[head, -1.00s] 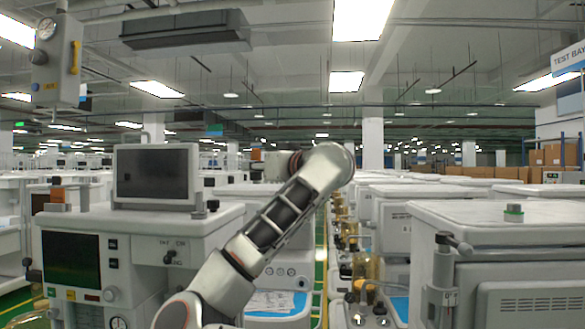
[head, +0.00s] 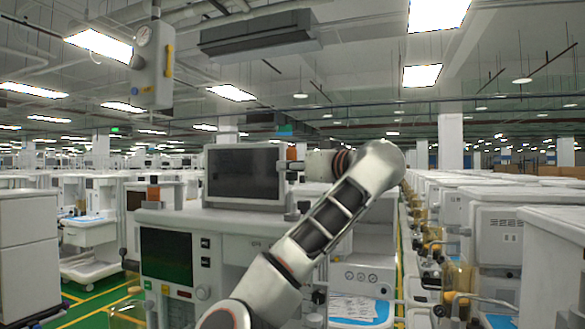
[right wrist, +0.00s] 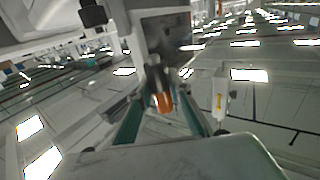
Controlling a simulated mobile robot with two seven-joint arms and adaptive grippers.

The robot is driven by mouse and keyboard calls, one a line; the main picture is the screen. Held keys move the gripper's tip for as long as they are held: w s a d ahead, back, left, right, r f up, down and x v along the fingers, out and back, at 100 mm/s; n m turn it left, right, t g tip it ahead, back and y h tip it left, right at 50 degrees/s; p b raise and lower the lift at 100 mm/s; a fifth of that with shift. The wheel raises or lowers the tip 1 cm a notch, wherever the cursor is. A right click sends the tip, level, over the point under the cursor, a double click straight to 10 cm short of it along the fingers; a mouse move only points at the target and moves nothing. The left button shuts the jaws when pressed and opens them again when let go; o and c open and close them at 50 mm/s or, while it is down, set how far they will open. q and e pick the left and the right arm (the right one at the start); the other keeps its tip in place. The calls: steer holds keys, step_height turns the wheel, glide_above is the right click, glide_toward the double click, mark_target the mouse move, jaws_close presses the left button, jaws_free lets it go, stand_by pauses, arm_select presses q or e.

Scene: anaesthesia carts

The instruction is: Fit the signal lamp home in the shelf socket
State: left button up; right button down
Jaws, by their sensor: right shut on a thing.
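My right gripper (head: 294,166) is at the right edge of the dark monitor on the nearest cart, as seen in the head view. It is shut on the signal lamp (head: 291,153), of which a small orange part shows. In the right wrist view the lamp (right wrist: 164,103) is an orange cylinder with a grey part, between the green-padded fingers (right wrist: 160,112). The dark screen shows beyond it. I cannot make out the shelf socket in either view. My left gripper is not in view.
The monitor (head: 245,174) stands on the cart (head: 222,226). Another orange piece (head: 153,193) sits at the cart's left. A gauge panel (head: 153,70) hangs above. Rows of carts (head: 495,225) stand to the right. Green floor (head: 85,300) shows at lower left.

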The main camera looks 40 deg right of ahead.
mark_target(294, 183)
arm_select(q)
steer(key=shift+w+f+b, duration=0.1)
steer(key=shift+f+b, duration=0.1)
steer(key=shift+b, duration=0.2)
arm_select(e)
steer(key=shift+s, duration=0.1)
step_height(294, 183, down, 2)
steer(key=shift+f+b, duration=0.15)
steer(key=shift+b, duration=0.8)
steer(key=shift+f+b, duration=0.65)
steer(key=shift+f, duration=0.15)
steer(key=shift+f+b, duration=0.6)
steer(key=shift+f, duration=0.25)
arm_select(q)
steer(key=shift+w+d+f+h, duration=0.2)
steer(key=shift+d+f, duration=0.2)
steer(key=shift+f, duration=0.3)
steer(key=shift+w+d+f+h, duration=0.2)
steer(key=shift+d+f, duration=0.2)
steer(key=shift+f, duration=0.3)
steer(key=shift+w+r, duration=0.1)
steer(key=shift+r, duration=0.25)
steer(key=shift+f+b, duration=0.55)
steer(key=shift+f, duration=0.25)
arm_select(e)
steer(key=shift+f, duration=1.25)
